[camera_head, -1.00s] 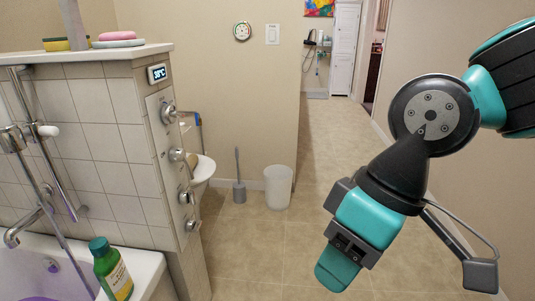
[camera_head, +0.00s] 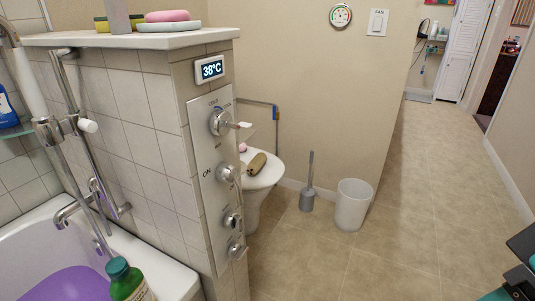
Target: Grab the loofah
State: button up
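A brown, roughly cylindrical item that looks like the loofah (camera_head: 257,163) lies on a white rounded seat, probably a toilet (camera_head: 263,182), behind the tiled half wall. A small pink item (camera_head: 242,147) is just beyond it. My gripper (camera_head: 512,292) shows only in part at the bottom right edge, far from the loofah. Most of it is out of frame, so its fingers cannot be judged.
The tiled half wall (camera_head: 130,150) with its control panel stands left of the loofah. The bathtub (camera_head: 60,240) is at lower left, with a green bottle (camera_head: 126,280). A grey brush holder (camera_head: 307,200) and white bin (camera_head: 352,205) stand right of the seat. The floor (camera_head: 400,235) beyond is clear.

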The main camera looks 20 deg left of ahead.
aim_at(255, 166)
jog(key=i, duration=1.25)
jog(key=u, duration=1.25)
jog(key=k, duration=0.4)
jog(key=z, duration=0.85)
jog(key=i, duration=1.55)
jog(key=u, duration=0.7)
jog(key=i, duration=0.65)
jog(key=u, duration=0.5)
